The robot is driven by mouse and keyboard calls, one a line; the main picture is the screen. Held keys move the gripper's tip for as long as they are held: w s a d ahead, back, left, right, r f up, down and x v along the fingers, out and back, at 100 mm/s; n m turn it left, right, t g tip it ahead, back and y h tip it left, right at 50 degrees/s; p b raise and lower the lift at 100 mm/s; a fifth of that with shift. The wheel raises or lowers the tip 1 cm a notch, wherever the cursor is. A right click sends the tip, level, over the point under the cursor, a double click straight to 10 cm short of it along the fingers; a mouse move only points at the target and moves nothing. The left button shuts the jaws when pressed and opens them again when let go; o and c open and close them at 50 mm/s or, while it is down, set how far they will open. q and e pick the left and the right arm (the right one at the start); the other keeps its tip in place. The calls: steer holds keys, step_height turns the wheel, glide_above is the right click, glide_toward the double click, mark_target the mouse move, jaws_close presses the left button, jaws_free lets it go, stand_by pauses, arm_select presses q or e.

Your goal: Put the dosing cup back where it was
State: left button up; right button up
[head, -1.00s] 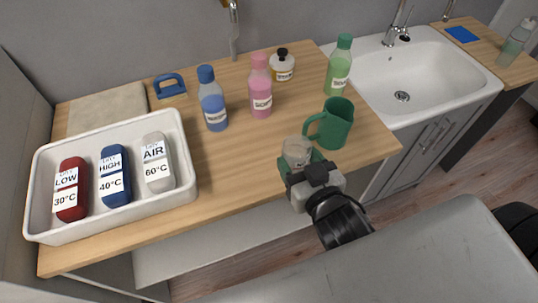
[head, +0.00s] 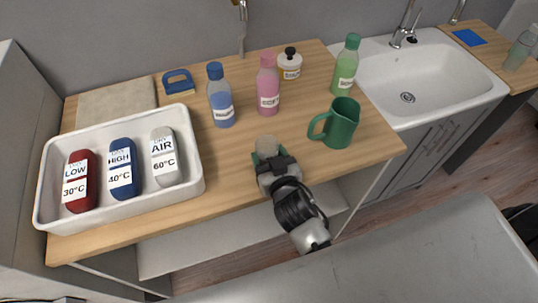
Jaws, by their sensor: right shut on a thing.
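The dosing cup (head: 267,146) is a small, clear cup near the front edge of the wooden counter. My right gripper (head: 268,157) is shut on it, coming from the front. I cannot tell whether the cup touches the counter or hangs just above it. The pink bottle (head: 267,91) stands behind the cup, and the blue bottle (head: 221,102) stands behind it to the left. A green mug (head: 341,127) stands to the right of the cup, its handle toward it. My left gripper is not in view.
A white tray (head: 47,190) with red, blue and grey labelled pieces fills the left of the counter. A green bottle (head: 344,72) and a black-capped jar (head: 289,66) stand at the back. The sink (head: 440,100) is at the right. Bare counter lies around the cup.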

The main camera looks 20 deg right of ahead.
steer(key=shift+f, duration=0.1)
steer(key=o, duration=1)
steer(key=shift+s, duration=0.1)
steer(key=s+r+b, duration=0.2)
steer(key=s, duration=0.9)
steer(key=shift+s+d, duration=0.25)
steer(key=shift+s, duration=0.1)
